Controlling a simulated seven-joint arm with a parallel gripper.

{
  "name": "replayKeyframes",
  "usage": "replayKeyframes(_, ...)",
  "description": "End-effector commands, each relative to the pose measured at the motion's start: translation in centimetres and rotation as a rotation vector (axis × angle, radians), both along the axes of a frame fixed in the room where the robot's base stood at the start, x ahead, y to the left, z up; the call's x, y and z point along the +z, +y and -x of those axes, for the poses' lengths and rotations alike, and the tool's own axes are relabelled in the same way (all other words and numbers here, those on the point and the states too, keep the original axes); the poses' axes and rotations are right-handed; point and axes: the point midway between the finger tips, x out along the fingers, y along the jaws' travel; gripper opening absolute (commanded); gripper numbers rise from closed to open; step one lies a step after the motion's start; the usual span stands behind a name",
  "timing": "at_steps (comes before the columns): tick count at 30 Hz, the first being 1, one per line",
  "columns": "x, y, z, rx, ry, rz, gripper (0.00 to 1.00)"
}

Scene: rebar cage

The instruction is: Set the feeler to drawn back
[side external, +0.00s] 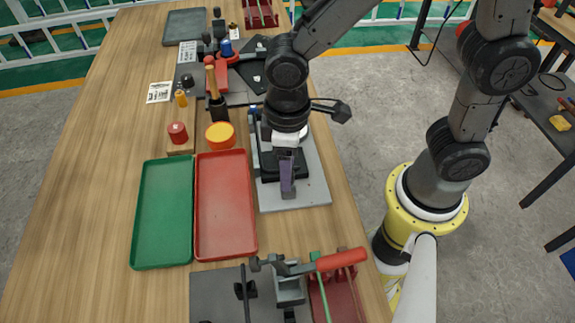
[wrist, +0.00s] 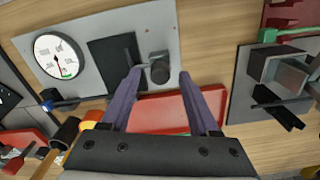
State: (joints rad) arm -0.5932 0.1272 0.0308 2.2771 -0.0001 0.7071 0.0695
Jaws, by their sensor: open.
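A grey base plate (side external: 316,182) lies near the right edge of the bench, partly hidden by my arm. In the wrist view the plate (wrist: 190,14) carries a round white dial gauge (wrist: 60,57), a black block (wrist: 112,62) and a grey knob-like post (wrist: 160,70). A thin rod (wrist: 133,60) lies between the black block and the post; I cannot tell surely whether it is the feeler. My gripper (wrist: 160,77) has purple fingers, open, one on each side of the post. In the side view my gripper (side external: 287,192) points down low over the plate.
A red tray (side external: 225,205) and a green tray (side external: 162,215) lie left of the plate. A clamp with a red handle (side external: 340,259) stands at the front. Bare bench lies at far left.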

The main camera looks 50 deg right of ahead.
Motion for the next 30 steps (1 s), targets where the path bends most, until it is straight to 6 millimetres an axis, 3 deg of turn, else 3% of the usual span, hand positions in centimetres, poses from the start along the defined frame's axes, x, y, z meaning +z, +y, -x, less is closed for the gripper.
replayKeyframes(11,-0.47,-0.01,0.01,0.000,-0.001,-0.001,0.60)
replayKeyframes(21,-0.44,0.00,0.00,0.000,-0.001,-0.001,0.00)
replayKeyframes(30,-0.42,0.00,0.00,0.000,-0.001,-0.001,0.00)
